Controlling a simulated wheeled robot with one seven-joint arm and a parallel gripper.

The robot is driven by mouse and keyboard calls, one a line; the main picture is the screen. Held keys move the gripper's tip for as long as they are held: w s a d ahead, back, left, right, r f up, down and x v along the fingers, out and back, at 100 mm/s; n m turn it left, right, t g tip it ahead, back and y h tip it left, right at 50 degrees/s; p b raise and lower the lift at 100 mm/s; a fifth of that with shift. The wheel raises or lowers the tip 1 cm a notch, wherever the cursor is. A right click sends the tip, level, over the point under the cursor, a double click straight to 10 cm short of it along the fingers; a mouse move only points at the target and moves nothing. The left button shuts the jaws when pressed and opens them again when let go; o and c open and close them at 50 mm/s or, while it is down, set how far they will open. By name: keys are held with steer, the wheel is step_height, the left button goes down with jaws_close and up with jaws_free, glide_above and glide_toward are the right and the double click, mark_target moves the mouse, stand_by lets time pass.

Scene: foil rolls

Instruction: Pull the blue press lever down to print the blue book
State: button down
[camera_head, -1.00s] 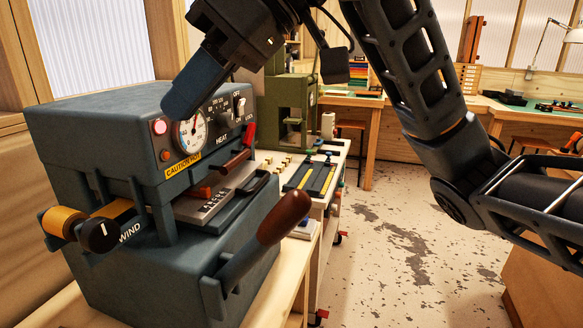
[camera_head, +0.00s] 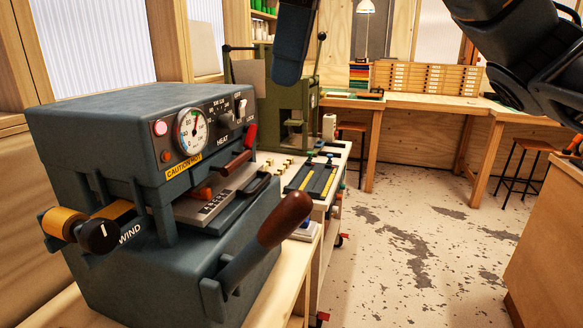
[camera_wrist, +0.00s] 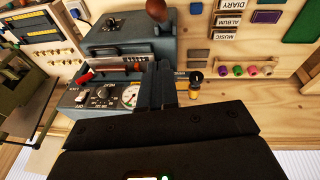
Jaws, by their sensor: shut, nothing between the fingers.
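The blue-grey press (camera_head: 120,120) stands at the left in the head view, with a gauge and a HEAT dial on its front. Its lever (camera_head: 262,235) has a brown wooden grip and slants up and to the right at the press's front side. In the wrist view the press (camera_wrist: 125,45) appears inverted, with the brown grip (camera_wrist: 157,10) at the top. My gripper (camera_head: 286,82) is shut and empty, raised above and apart from the lever. Its dark fingers also show in the wrist view (camera_wrist: 157,75). I cannot make out a blue book on the press.
A green press (camera_head: 285,105) stands behind, beside a white cart (camera_head: 335,165) with small parts. An orange roll (camera_head: 65,225) and a black knob stick out at the press's left. Open floor (camera_head: 410,240) lies to the right, with a wooden cabinet (camera_head: 550,240) beyond.

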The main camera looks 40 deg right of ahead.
glide_above(292, 195)
steer(key=w+a, duration=0.1)
steer(key=a, duration=0.1)
step_height(292, 195, down, 9)
steer(key=f, duration=0.1)
steer(key=d+f, duration=0.1)
steer(key=f, duration=0.1)
steer(key=shift+s+d, duration=0.25)
steer(key=shift+s, duration=0.1)
steer(key=shift+s+d+f+p, duration=0.15)
steer(key=shift+f+p, duration=0.15)
steer(key=shift+f, duration=0.25)
steer(key=shift+d+f, duration=0.1)
